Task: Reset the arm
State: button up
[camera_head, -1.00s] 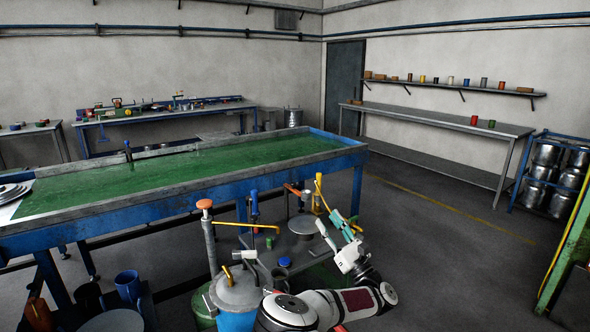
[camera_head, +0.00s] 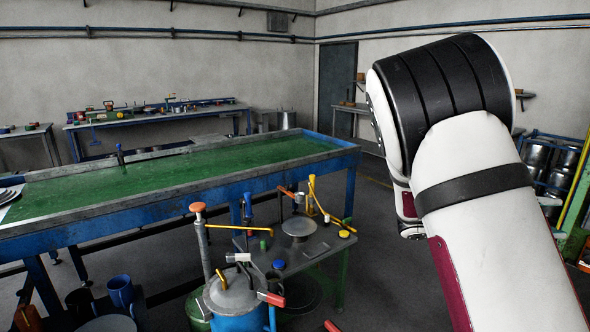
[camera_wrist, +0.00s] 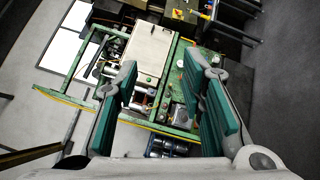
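My arm (camera_head: 490,200), white with black bands and a dark red panel, is raised and fills the right side of the head view. My gripper (camera_wrist: 162,70) shows in the wrist view with its two grey fingers and teal pads spread apart. It is open, with nothing between the pads. The gripper itself is not visible in the head view.
A long green-topped table (camera_head: 200,164) with a blue frame crosses the left. A small grey table (camera_head: 325,244) and a blue pot with a lid (camera_head: 235,296) stand near me. The wrist view looks down on a green-framed bench (camera_wrist: 75,98). My arm hides part of the right wall.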

jog(key=s+a+f+m+t+y, duration=0.2)
jog(key=s+a+f+y, duration=0.3)
jog(key=s+a+y, duration=0.55)
jog(key=s+a+r+t+y, duration=0.2)
jog(key=s+a+t+y, duration=0.2)
jog(key=a, duration=0.5)
jog(key=s+a+r+n+t+y, duration=0.1)
jog(key=s+a+t+y, duration=0.3)
jog(key=a, duration=0.5)
jog(key=shift+s+r, duration=0.15)
jog(key=shift+r, duration=0.65)
